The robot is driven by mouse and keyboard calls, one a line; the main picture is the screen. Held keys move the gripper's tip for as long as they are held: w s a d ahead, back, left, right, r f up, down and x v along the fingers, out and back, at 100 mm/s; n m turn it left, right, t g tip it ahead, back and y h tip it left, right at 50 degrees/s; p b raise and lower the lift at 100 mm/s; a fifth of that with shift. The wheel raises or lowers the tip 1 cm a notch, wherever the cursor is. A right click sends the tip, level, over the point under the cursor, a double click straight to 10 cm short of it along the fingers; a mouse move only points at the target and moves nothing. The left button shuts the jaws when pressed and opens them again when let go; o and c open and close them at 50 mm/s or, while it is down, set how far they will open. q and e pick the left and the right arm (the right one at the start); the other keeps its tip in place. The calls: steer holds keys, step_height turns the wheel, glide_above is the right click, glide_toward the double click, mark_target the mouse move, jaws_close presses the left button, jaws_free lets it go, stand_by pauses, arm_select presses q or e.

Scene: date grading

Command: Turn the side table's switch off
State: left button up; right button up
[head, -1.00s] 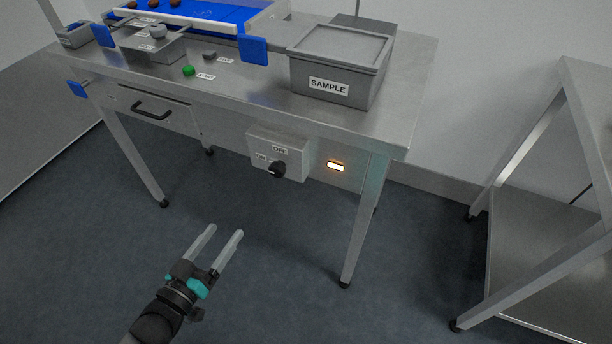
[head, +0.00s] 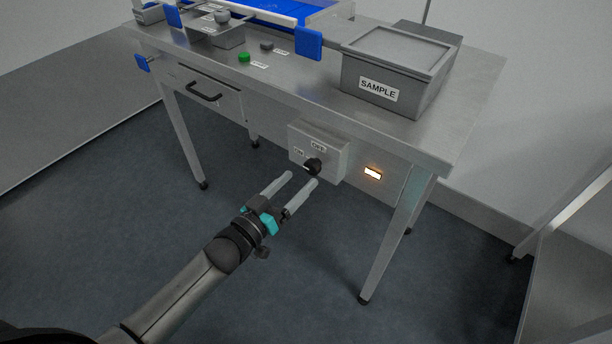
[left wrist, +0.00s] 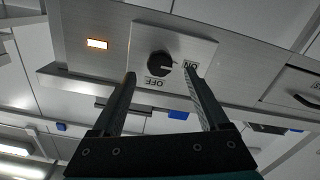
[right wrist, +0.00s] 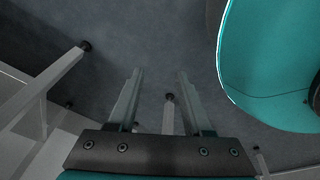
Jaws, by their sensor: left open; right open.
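The switch is a black rotary knob (head: 312,167) on a grey box (head: 335,160) under the side table's front edge. It carries an ON label at left and an OFF label (head: 318,146) above. In the left wrist view the knob (left wrist: 160,65) shows with its light mark towards the ON label (left wrist: 190,64). An orange-white lamp (head: 373,173) right of the box is lit. My left gripper (head: 305,178) is open and empty, its fingertips just in front of and below the knob, apart from it. My right gripper (right wrist: 158,75) is open and empty above the floor, out of the head view.
The steel side table (head: 300,103) bears a SAMPLE bin (head: 385,75), a green button (head: 243,57) and a blue conveyor (head: 270,10). A drawer with a handle (head: 204,93) is left of the switch box. Table legs stand either side; the floor in front is clear.

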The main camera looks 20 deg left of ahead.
mark_target(310, 170)
arm_select(q)
steer(key=shift+b+x, duration=0.5)
steer(key=shift+x, duration=1.55)
arm_select(e)
steer(key=shift+w+a+r, duration=0.3)
steer(key=shift+w+a, duration=0.6)
steer(key=shift+w, duration=0.05)
arm_select(q)
jaws_close()
